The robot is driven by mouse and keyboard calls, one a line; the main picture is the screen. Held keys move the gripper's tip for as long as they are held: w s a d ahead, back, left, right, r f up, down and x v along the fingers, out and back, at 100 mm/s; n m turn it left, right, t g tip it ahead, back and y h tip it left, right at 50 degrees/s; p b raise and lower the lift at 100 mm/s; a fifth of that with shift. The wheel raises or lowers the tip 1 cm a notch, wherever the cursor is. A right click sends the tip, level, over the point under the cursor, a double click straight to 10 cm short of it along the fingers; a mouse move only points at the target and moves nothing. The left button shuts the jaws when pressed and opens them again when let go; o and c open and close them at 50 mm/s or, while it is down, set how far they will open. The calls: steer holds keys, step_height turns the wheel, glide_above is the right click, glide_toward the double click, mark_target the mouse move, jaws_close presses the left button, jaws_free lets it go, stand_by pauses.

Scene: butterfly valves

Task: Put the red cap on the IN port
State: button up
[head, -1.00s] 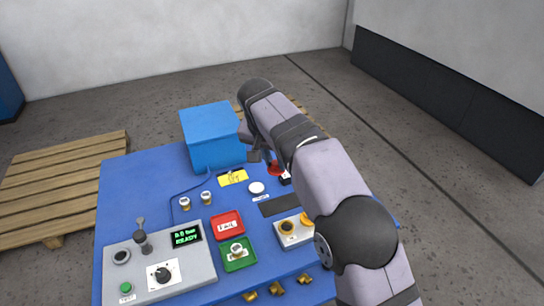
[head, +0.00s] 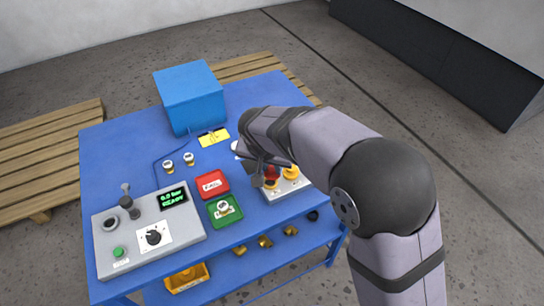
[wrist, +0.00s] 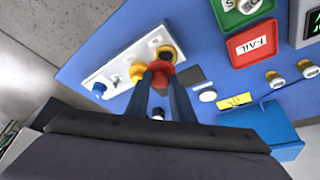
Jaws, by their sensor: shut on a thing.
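The red cap (head: 271,173) is held between the fingertips of my gripper (head: 264,181) over the light-coloured valve block (head: 291,186). In the wrist view the red cap (wrist: 160,67) sits between the tips of my shut gripper (wrist: 160,76). It overlaps the block's two yellow fittings: one with a dark centre (wrist: 167,52) and a second yellow one (wrist: 138,71). The block (wrist: 112,76) carries small labels too blurred to read, so I cannot tell which port is IN. I cannot tell whether the cap touches a port.
A red FAIL tray (head: 212,185) and a green tray (head: 222,220) holding a valve lie left of the block. A grey control box (head: 150,231) is at the front left. A blue box (head: 190,96) stands at the back. Two small fittings stand mid-table.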

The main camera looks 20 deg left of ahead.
mark_target(269, 175)
steer(key=shift+w+a+r, duration=0.1)
steer(key=shift+w+a, duration=0.15)
steer(key=shift+a, duration=0.25)
steer(key=shift+f+b, duration=1.4)
steer(key=shift+f, duration=0.8)
steer(key=shift+f+b, duration=0.2)
steer(key=shift+b, duration=0.55)
stand_by(1.2)
stand_by(0.3)
steer(key=o, duration=1.6)
steer(key=shift+c, duration=0.2)
